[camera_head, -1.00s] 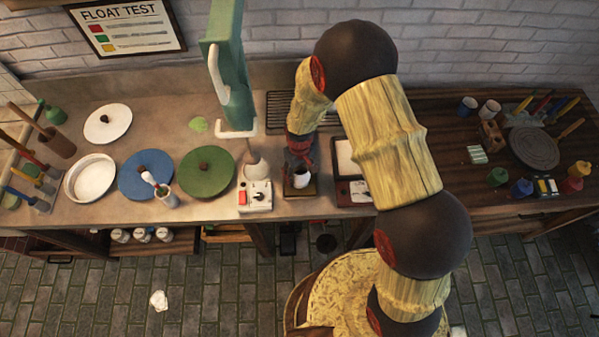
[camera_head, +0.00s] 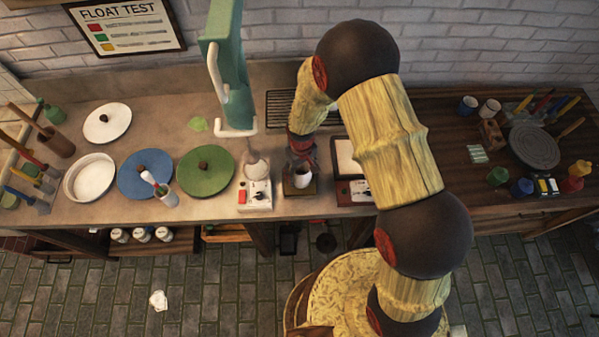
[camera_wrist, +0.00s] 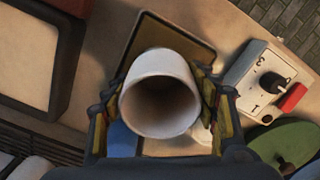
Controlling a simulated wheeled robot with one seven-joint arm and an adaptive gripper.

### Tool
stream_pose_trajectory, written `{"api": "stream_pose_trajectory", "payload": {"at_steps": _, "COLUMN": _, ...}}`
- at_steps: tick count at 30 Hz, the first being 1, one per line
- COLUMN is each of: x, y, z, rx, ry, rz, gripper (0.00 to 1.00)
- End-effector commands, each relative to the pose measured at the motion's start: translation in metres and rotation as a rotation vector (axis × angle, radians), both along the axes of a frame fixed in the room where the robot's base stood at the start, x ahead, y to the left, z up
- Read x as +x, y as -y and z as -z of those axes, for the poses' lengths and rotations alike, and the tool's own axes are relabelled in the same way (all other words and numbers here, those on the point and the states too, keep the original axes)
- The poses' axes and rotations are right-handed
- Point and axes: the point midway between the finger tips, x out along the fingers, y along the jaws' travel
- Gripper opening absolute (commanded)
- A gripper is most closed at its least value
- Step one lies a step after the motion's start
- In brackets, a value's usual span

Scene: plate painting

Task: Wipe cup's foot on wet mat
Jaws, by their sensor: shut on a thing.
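A white cup (camera_head: 302,179) is in my gripper (camera_head: 302,162), over the small dark mat (camera_head: 290,190) at the counter's front. In the wrist view the cup (camera_wrist: 159,95) shows its open mouth toward the camera, with a finger on each side of it. My gripper (camera_wrist: 160,100) is shut on the cup's wall. The mat (camera_wrist: 160,36) is a brown pad with a dark edge, partly hidden behind the cup. The cup's foot is hidden, so I cannot tell whether it touches the mat.
A white control box (camera_head: 255,195) with a red button and black knob stands just left of the mat. A tray with a pale pad (camera_head: 347,157) lies to the right. A green disc (camera_head: 206,172) is farther left. A dark rack (camera_head: 283,104) lies behind.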

Motion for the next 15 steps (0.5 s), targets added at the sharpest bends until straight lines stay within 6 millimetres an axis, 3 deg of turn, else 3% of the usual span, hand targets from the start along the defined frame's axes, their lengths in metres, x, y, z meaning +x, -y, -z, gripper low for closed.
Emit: {"api": "stream_pose_trajectory", "payload": {"at_steps": 15, "x": -0.0001, "y": 0.0108, "z": -0.0019, "rx": 0.0, "ry": 0.001, "rz": 0.0, "gripper": 0.24}}
